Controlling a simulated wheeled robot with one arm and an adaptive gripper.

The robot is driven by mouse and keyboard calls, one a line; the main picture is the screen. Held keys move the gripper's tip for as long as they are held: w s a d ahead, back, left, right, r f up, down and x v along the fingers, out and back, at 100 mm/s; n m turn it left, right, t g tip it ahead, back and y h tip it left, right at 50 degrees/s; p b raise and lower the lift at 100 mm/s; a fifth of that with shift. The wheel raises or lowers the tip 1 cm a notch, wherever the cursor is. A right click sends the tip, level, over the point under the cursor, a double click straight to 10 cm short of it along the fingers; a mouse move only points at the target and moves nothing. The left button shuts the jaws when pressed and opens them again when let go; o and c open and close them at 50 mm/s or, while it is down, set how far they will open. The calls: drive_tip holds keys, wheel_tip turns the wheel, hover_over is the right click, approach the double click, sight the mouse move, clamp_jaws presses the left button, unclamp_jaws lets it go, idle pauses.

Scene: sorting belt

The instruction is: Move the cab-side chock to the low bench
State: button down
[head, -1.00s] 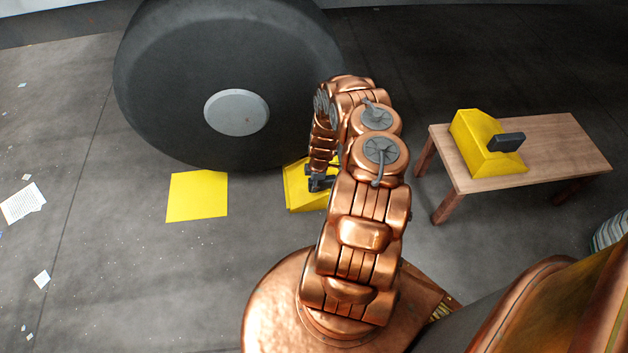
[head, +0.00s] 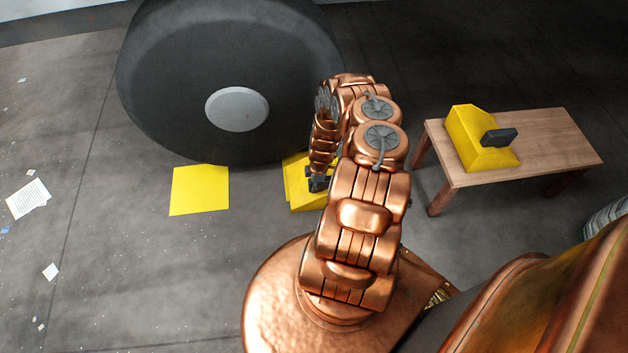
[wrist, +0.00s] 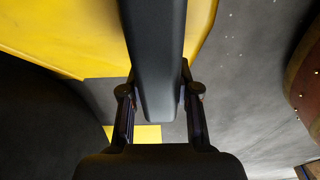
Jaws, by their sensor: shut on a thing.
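A yellow wedge chock (head: 302,188) is on the floor at the lower right of the big tire, partly hidden by my arm. My gripper (head: 318,183) is at this chock. In the wrist view, the fingers of my gripper (wrist: 159,92) are shut on the chock's dark handle (wrist: 158,45), with the yellow chock body (wrist: 60,35) beyond. I cannot tell whether the chock touches the tire. The low wooden bench (head: 560,145) stands at the right. A second yellow chock (head: 475,140) with a dark handle sits on its left part.
The big tire (head: 165,80) stands behind the held chock. A flat yellow square (head: 200,190) lies on the floor left of that chock. Paper scraps (head: 28,198) lie at the far left. The bench's right part is bare. A striped round object (head: 606,222) shows at the right edge.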

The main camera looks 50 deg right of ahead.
drive_tip(key=shift+s+a+r+p, duration=0.25)
drive_tip(key=shift+s+a+p, duration=0.3)
drive_tip(key=shift+p, duration=0.35)
drive_tip(key=shift+s+a+r+p, duration=0.1)
drive_tip(key=shift+s+a+p, duration=0.45)
drive_tip(key=shift+s+p, duration=0.2)
drive_tip(key=shift+s+a+p, duration=0.5)
drive_tip(key=shift+s+p, duration=0.25)
drive_tip(key=shift+s, duration=0.05)
drive_tip(key=shift+s+a+r+p, duration=0.1)
drive_tip(key=shift+s+a+p, duration=0.45)
drive_tip(key=shift+s+p, duration=0.2)
drive_tip(key=shift+f, duration=0.1)
wheel_tip(320, 180, up, 15)
drive_tip(key=p, duration=1.4)
drive_tip(key=shift+s, duration=0.15)
